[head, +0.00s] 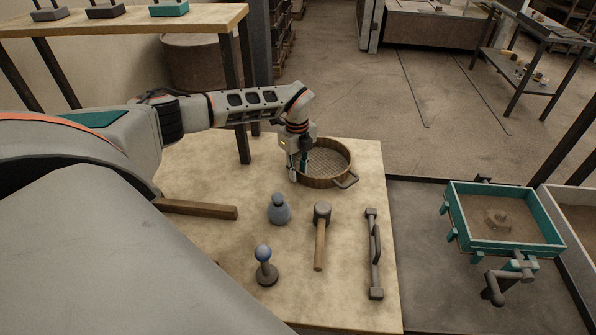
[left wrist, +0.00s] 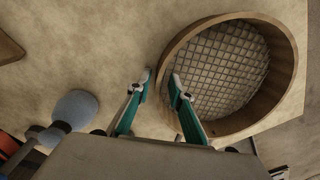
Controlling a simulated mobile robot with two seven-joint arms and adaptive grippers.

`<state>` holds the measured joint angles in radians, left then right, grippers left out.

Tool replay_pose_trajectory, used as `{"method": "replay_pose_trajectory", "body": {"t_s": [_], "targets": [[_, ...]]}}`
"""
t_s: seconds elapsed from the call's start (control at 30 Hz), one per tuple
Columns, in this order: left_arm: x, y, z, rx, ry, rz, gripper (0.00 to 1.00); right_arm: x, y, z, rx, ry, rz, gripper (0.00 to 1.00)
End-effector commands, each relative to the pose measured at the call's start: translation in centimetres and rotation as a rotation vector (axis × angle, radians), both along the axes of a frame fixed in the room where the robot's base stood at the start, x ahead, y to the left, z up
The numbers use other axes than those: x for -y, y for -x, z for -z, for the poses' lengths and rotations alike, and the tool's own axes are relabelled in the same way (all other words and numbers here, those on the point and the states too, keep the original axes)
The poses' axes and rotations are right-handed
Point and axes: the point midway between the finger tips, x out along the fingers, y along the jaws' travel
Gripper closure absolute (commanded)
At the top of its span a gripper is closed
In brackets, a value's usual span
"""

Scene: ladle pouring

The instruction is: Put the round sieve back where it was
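The round sieve (head: 329,160) has a brown wooden rim, a wire mesh and a loop handle at its lower right. It sits on the pale table at the far right corner in the head view. It also fills the upper right of the left wrist view (left wrist: 228,70). My left gripper (head: 303,168) is at the sieve's left rim, pointing down. In the left wrist view its teal fingers (left wrist: 160,78) are apart, one outside the rim and one over its inner side. Whether they touch the rim is unclear. My right gripper is not in view.
On the table (head: 222,265) are a grey-blue bottle-shaped object (head: 279,210), a mallet (head: 321,235), a blue-knobbed tool (head: 265,268), a dark bar with a handle (head: 374,255) and a wooden bar (head: 200,208). A teal sand-filled frame (head: 455,215) stands to the right.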

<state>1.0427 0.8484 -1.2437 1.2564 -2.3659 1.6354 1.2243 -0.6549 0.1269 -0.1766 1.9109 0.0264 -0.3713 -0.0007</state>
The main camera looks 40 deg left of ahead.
Motion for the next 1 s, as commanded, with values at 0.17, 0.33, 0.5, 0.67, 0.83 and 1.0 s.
{"method": "replay_pose_trajectory", "body": {"t_s": [0.17,0.33,0.5,0.67,0.83,1.0], "targets": [[-0.1,-0.1,-2.7,0.005,-0.001,0.000,0.79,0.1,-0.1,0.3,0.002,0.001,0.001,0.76],[-0.1,-0.1,-6.3,0.006,-0.001,0.000,0.79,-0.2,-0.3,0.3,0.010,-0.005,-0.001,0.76],[-0.1,0.1,-9.4,0.004,-0.001,0.000,0.79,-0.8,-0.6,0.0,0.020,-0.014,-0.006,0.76],[-0.1,0.2,-11.2,0.002,-0.001,0.000,0.79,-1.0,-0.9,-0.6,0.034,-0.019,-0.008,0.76],[-0.1,0.2,-12.0,0.001,0.000,-0.001,0.79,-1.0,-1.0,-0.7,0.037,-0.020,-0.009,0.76],[-0.1,0.2,-12.0,0.000,0.000,-0.001,0.79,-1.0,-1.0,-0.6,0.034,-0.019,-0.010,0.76]]}}
